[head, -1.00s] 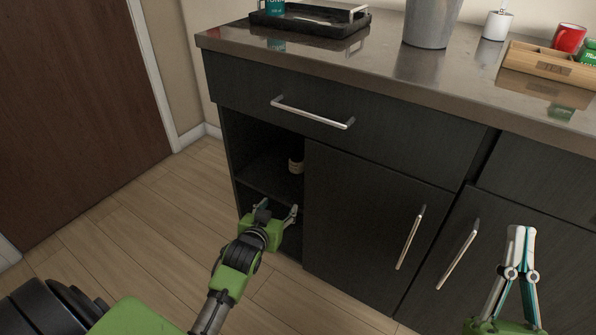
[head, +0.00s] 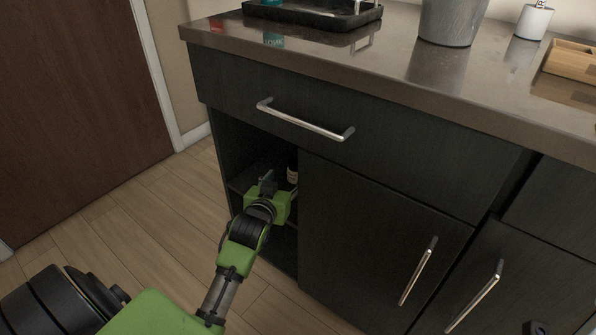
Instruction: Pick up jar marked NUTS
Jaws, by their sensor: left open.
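A small dark jar with a pale label (head: 292,175) stands inside the open left compartment of the dark cabinet, on its shelf. It is partly hidden by the cabinet door edge and my gripper, and its label is too small to read. My left gripper (head: 279,183) is open at the compartment's opening, just in front of and to the left of the jar. I cannot tell whether a finger touches it. My right gripper is not recognisable; only a small dark piece shows at the bottom right edge.
The closed cabinet door (head: 375,235) bounds the opening on the right, and the drawer front with its handle (head: 305,122) is above it. The countertop holds a black tray (head: 312,14), a grey bin (head: 447,22) and a white dispenser (head: 534,20). Wood floor lies clear at left.

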